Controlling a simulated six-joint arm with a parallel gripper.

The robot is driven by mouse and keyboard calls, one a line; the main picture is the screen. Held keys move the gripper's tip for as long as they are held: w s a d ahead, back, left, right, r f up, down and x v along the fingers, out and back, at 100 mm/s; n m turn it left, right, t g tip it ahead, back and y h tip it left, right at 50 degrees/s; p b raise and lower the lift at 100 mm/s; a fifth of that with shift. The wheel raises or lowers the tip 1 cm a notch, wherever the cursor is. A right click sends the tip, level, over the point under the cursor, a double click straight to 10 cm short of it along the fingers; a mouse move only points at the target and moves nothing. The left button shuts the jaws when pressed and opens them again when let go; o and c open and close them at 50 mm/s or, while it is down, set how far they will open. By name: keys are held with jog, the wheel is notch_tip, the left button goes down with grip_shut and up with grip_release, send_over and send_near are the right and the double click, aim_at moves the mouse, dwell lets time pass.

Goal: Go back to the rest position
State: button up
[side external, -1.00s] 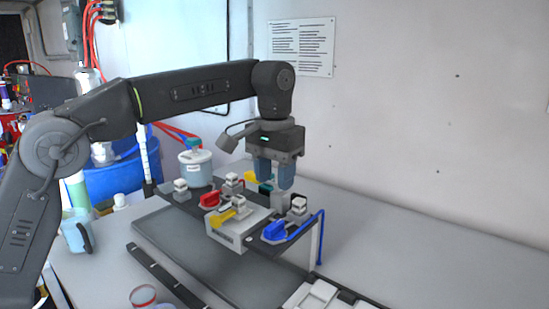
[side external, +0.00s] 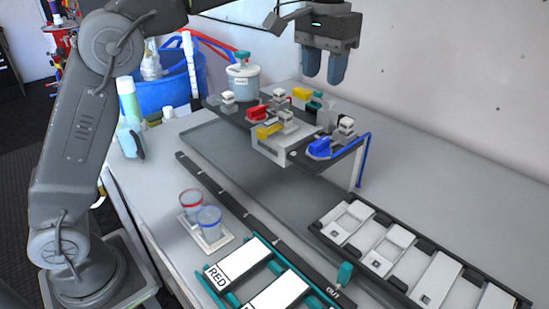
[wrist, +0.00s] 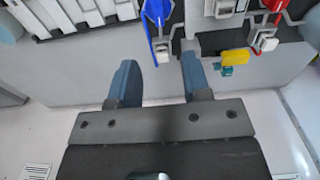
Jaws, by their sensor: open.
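My gripper (side external: 325,67) hangs fingers-down above the back of the valve stand. Its two blue fingers are apart with nothing between them. The wrist view also shows my gripper (wrist: 160,82) open and empty. Below it, the dark stand (side external: 341,162) carries a red-handled valve (side external: 260,112), a yellow-handled valve (side external: 268,131) and a blue-handled valve (side external: 321,147). Another yellow handle (side external: 301,94) sits at the back. The blue handle (wrist: 157,12) and red handle (wrist: 272,6) show at the top of the wrist view, apart from the fingers.
A white lidded pot (side external: 243,82) and blue bucket (side external: 170,93) stand behind left. Two cups (side external: 209,222) sit on a small tray in front. A RED-labelled rack (side external: 237,262) and a dark tray of white plates (side external: 387,250) fill the front right. The grey mat is mostly bare.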

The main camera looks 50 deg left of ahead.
jog(key=s+a+f+t, duration=0.1)
jog(key=s+a+t, duration=0.15)
jog(key=s, duration=0.45)
jog(key=s+a+t, duration=0.1)
jog(key=s+a, duration=0.3)
jog(key=s, duration=0.2)
jog(key=s+a+f+t, duration=0.2)
jog(key=s+a+f, duration=0.1)
jog(key=s+f, duration=0.8)
jog(key=shift+s+f, duration=0.15)
jog(key=shift+s, duration=0.6)
